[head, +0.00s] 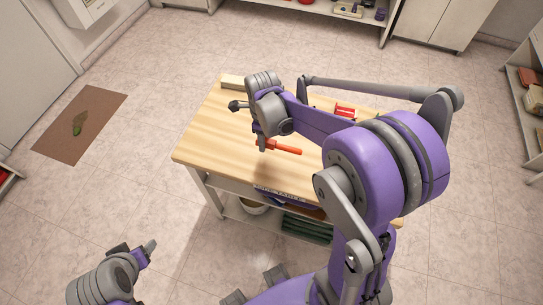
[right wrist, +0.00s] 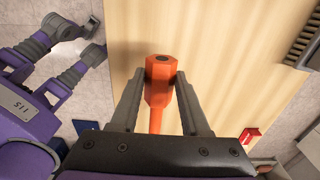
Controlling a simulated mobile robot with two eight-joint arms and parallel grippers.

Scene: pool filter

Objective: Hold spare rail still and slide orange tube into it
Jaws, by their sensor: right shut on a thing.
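My right gripper (head: 261,143) is over the wooden table and shut on the orange tube (head: 286,149). In the right wrist view the tube (right wrist: 159,88) sits between the two fingertips (right wrist: 159,80), with its dark round end facing the camera and a thinner part running back. A pale bar (head: 235,82) lies along the table's back left edge; a grey ridged piece (right wrist: 303,38) shows in the right wrist view. I cannot tell whether either is the spare rail. My left gripper (head: 149,248) is low at the left, away from the table; its jaws are unclear.
The wooden table (head: 205,140) has free room at its left. A red item (head: 344,112) lies beyond my right arm, which hides much of the table's right side. Containers stand on the shelf below. A brown mat (head: 85,112) lies on the floor at left.

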